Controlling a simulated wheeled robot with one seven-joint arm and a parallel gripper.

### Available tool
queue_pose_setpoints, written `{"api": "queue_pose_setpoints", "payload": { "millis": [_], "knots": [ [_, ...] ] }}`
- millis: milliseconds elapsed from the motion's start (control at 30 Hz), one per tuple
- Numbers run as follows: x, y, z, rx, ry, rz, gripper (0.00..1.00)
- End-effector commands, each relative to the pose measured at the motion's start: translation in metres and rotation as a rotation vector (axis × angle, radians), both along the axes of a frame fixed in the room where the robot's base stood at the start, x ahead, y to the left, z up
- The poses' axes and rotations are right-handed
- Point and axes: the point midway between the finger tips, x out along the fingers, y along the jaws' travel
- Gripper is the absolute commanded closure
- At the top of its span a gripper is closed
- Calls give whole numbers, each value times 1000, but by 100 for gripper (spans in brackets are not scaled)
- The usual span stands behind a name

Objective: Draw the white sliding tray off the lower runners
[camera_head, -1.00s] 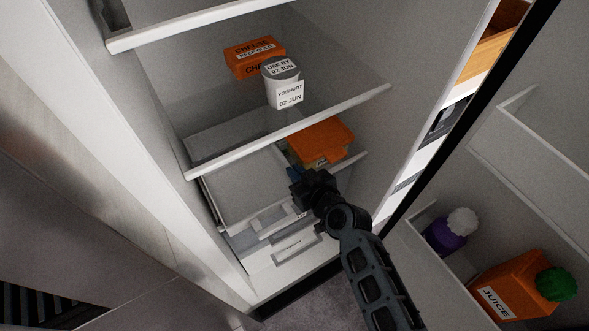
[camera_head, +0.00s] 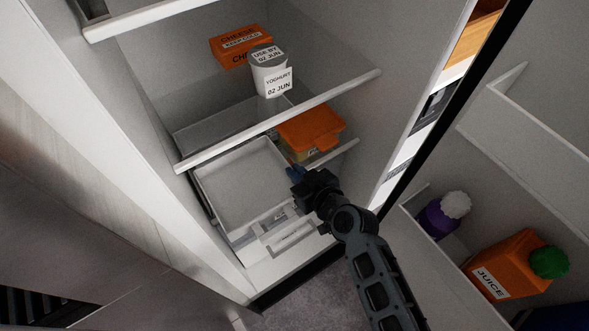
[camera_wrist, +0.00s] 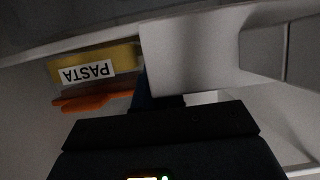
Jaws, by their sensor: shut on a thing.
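The white sliding tray (camera_head: 238,183) is a shallow, empty, open-topped tray low in the fridge, below a white-edged shelf. It sticks partly out from under that shelf. My gripper (camera_head: 295,174) is at its right side near the front, with blue fingertips against it. In the wrist view, the blue fingers (camera_wrist: 148,92) are shut on the white wall of the tray (camera_wrist: 188,52). The exact contact is partly hidden by the gripper body. The lower runners are mostly hidden; a pale rail shows at the right.
An orange-lidded pasta box (camera_head: 311,128) stands close to the right of the tray; its label shows in the wrist view (camera_wrist: 84,73). Yoghurt (camera_head: 268,75) and cheese (camera_head: 240,45) sit on the shelf above. The door at right holds juice (camera_head: 507,264) and a purple bottle (camera_head: 441,216).

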Motion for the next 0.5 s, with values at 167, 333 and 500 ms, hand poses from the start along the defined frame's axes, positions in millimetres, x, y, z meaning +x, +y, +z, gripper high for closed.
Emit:
{"api": "queue_pose_setpoints", "payload": {
  "millis": [167,333,500],
  "knots": [
    [-6,-4,-1,-1,1,0,100],
    [-11,-7,0,0,0,0,100],
    [-16,-10,-1,1,1,0,100]
  ]
}}
